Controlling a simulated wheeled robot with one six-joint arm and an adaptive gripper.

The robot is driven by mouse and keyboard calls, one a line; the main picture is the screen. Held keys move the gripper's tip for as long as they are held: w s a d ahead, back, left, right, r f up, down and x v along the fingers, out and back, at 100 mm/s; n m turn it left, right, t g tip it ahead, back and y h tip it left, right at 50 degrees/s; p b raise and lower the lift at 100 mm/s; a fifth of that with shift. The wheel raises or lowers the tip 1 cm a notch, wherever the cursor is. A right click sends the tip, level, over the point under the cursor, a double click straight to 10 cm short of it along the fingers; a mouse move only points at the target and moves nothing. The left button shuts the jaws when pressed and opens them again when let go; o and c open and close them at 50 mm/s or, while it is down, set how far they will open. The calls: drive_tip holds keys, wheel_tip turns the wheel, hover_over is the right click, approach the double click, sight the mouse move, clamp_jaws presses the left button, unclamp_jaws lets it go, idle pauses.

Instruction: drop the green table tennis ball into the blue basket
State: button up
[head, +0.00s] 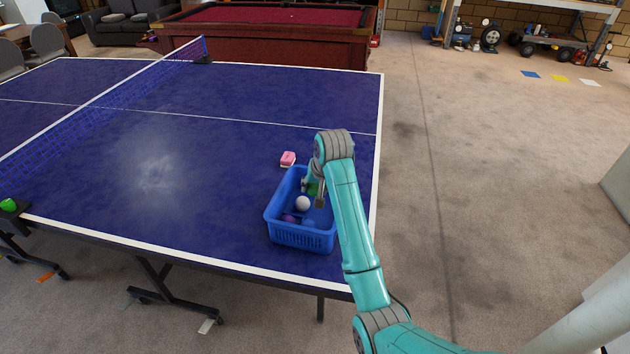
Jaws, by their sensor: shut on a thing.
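The blue basket (302,240) stands on the blue table tennis table near its right edge. My gripper (316,192) reaches down over the basket's back right part, its fingers within or just above the rim. It is shut on the green table tennis ball (311,188), of which only a small part shows; the fingers and wrist hide the rest. A white ball (302,203) lies in the basket just below and left of the fingers. A dark purple ball (289,218) lies at the front left inside. A bluish shape beside it is hard to tell from the basket.
The tabletop left of the basket is clear.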

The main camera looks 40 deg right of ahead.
sight(317, 187)
drive_tip(key=shift+f, duration=0.3)
drive_tip(key=o, duration=1)
drive_tip(key=shift+v, duration=3.75)
